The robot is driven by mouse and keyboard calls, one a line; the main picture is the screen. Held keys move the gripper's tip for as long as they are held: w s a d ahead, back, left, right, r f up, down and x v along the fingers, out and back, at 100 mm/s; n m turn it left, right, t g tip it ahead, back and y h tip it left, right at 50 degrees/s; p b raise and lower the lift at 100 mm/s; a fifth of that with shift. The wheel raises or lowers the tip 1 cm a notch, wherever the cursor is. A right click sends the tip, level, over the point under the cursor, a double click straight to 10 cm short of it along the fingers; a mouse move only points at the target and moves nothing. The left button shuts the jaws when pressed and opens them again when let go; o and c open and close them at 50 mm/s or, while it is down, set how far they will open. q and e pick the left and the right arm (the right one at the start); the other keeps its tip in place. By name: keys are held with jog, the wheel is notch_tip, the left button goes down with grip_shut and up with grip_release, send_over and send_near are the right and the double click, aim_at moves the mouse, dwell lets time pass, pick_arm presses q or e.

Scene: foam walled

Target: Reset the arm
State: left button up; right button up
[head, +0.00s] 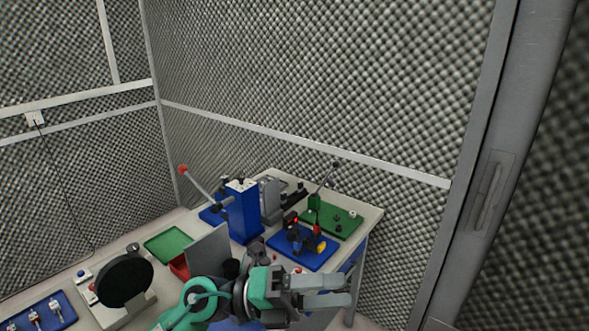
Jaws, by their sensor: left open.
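My left arm comes in at the bottom of the head view, teal and grey. Its gripper (345,290) points right, with its grey fingers apart and nothing seen between them. It is in front of the workbench (367,217), near the bench's front right part, and hides some of it. My right gripper is not in view.
On the bench stand a blue press with a red-knobbed lever (243,212), a blue plate with small parts (318,257), a green plate (343,228), a green tray (168,243) and a black disc (124,281). Foam walls enclose the back. A door frame (480,190) stands right.

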pick_arm(q)
jog(key=w+a+n+t+y, duration=0.35)
jog(key=a+n+t, duration=0.25)
jog(key=n+t, duration=0.55)
jog(key=w+a+n+t+y, duration=0.2)
jog(key=w+a+n+t, duration=0.35)
jog(key=n+t, duration=0.6)
jog(key=s+a+f+n+g+y, duration=0.1)
jog(key=a+f+n+g+y, duration=0.2)
jog(key=a+f+n+y, duration=0.5)
jog(key=s+a+f+n+g+y, duration=0.1)
jog(key=a+f+n+g+y, duration=0.1)
jog(key=a+f+n+y, duration=0.6)
jog(key=s+f+g+h, duration=0.1)
jog(key=s+f+g, duration=1.1)
jog(key=s+f, duration=0.7)
jog(key=s+f+g+b, duration=0.25)
jog(key=f+b, duration=0.35)
jog(key=f, duration=3.1)
jog(key=s+a+f+b, duration=0.1)
jog(key=s+f+b, duration=0.1)
jog(key=s+f, duration=0.7)
jog(key=s+a+f+b, duration=0.2)
jog(key=s+f, duration=0.8)
jog(key=f, duration=0.3)
jog(key=shift+s+a+f+m, duration=0.25)
jog(key=shift+a+f+m, duration=0.05)
jog(key=shift+f, duration=0.1)
